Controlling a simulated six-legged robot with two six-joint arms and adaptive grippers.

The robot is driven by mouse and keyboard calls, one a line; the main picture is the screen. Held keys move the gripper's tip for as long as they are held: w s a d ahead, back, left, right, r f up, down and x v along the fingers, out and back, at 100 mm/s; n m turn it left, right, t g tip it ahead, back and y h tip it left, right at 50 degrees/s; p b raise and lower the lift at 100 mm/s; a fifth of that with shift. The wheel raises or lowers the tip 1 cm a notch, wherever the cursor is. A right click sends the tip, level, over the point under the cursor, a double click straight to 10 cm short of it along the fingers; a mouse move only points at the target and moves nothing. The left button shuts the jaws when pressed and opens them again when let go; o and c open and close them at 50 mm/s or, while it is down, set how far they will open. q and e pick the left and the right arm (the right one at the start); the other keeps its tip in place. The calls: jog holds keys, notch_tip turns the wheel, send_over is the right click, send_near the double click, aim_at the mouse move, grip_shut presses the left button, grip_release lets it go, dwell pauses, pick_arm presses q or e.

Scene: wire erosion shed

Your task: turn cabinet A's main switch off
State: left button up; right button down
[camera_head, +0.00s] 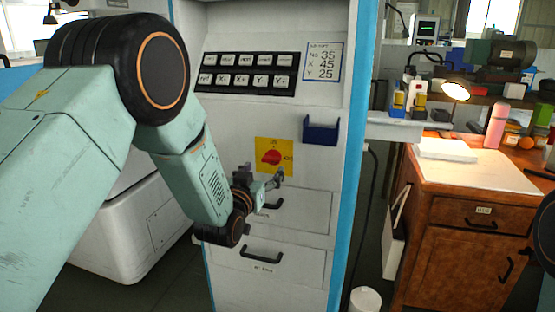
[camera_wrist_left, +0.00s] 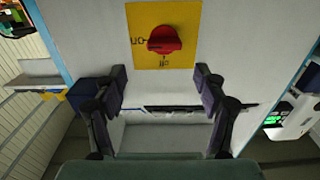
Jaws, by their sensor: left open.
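The main switch is a red rotary knob (camera_head: 271,157) on a yellow square plate (camera_head: 263,143) on the front of the white cabinet (camera_head: 226,133). The left wrist view shows the red knob (camera_wrist_left: 164,40) near the top centre on its yellow plate (camera_wrist_left: 187,17). My left gripper (camera_head: 262,178) is just below the knob in the head view, close to the cabinet front. In the left wrist view its two fingers (camera_wrist_left: 160,88) are spread wide, with nothing between them. The knob lies beyond the fingertips, apart from them. My right gripper is not in view.
A keypad (camera_head: 246,73), a label card (camera_head: 322,62) and a blue tray (camera_head: 321,130) are on the cabinet above the knob. Drawers with black handles (camera_head: 261,254) lie below. A wooden desk (camera_head: 461,205) with a lamp (camera_head: 455,90) stands right. A white bin (camera_head: 366,299) is on the floor.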

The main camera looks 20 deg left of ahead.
aim_at(270, 160)
pick_arm(q)
jog(key=w, duration=0.3)
jog(key=w+b, duration=0.1)
jog(key=w, duration=0.1)
jog(key=shift+w+a+f, duration=0.1)
jog(key=shift+w+f, duration=0.1)
jog(key=shift+w, duration=0.2)
jog(key=shift+w+a+r+b, duration=0.1)
jog(key=shift+w+a+b, duration=0.05)
jog(key=shift+w+b, duration=0.3)
jog(key=shift+w, duration=0.4)
jog(key=shift+s, duration=0.1)
jog(key=shift+c, duration=0.3)
jog(key=shift+c, duration=0.7)
jog(key=c, duration=1)
jog(key=shift+o, duration=0.2)
